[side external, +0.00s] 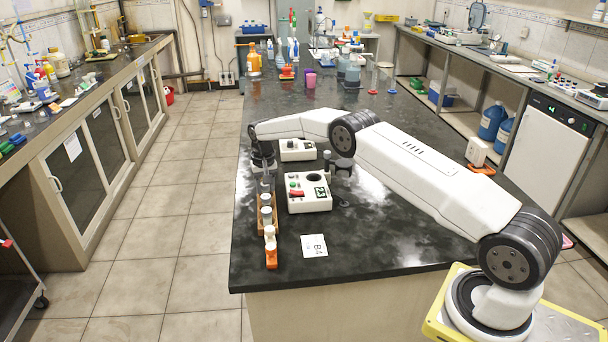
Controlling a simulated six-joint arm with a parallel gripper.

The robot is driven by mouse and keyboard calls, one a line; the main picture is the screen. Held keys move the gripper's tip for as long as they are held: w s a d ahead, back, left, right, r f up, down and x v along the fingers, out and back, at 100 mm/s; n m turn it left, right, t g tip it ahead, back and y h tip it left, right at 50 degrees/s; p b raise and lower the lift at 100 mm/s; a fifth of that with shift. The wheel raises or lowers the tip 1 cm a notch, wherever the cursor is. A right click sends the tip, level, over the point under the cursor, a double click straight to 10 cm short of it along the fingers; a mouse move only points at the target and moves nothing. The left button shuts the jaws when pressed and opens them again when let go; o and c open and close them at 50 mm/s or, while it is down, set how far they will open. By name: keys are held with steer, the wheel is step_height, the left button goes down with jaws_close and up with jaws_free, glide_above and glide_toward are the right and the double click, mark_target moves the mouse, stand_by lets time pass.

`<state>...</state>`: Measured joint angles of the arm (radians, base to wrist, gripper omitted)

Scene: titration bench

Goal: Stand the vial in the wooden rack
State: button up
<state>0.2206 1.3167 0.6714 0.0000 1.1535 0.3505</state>
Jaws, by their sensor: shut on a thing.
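My gripper (266,182) points down over the far end of the wooden rack (260,226), near the left edge of the black bench. The rack is a narrow tan holder running toward the camera. Several small pale-topped vials show along it, such as the one in its middle (267,215). My gripper is shut on a vial at the rack's far end. The fingers hide most of that vial, and I cannot tell whether its base is inside a hole or just above it.
An orange piece (271,258) sits at the rack's near end. Right of the rack is a white device (309,193) with coloured buttons, with another white device (297,150) behind it. A card marked B4 (314,246) lies on the bench. The near right bench top is clear.

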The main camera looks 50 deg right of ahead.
steer(key=shift+f, duration=0.1)
steer(key=o, duration=1.3)
steer(key=shift+r, duration=3)
steer(key=shift+a+r, duration=0.1)
